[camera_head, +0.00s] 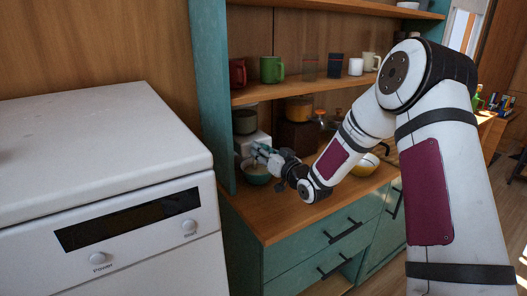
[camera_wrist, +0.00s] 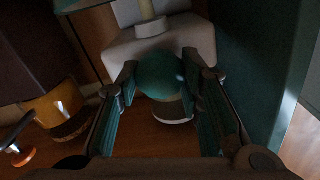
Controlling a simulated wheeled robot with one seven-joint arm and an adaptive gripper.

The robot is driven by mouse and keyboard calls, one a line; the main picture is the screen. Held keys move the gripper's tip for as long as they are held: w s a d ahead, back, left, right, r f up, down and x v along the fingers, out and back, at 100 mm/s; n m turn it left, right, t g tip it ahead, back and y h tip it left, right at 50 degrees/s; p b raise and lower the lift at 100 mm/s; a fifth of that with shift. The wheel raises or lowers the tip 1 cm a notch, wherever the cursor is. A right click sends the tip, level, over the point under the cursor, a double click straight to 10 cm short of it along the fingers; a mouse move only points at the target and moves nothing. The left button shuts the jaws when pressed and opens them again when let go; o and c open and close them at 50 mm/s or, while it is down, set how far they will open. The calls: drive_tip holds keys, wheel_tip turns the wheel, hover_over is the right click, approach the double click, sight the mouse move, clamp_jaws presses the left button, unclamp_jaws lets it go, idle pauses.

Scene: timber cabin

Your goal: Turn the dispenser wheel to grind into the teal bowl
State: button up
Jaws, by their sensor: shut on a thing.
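The dispenser is a white machine with a dark round top, standing at the left end of the counter (camera_head: 246,122). In the wrist view, which looks upside down, its white body (camera_wrist: 190,42) lies behind a rounded teal part that I take as the dispenser wheel (camera_wrist: 160,75). My gripper (camera_head: 262,153) is in front of the dispenser. Its fingertips (camera_wrist: 158,80) lie on either side of the wheel, shut on it. The teal bowl (camera_head: 256,175) sits upright on the counter under my gripper, partly hidden by it. Its contents cannot be made out.
A teal cabinet panel (camera_head: 210,90) stands close on the left, beside a white appliance (camera_head: 100,150). A shelf (camera_head: 300,88) with several mugs hangs above.

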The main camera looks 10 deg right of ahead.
drive_tip(key=shift+m, duration=0.4)
drive_tip(key=o, duration=1.2)
drive_tip(key=shift+c, duration=0.2)
drive_tip(key=v, duration=1.2)
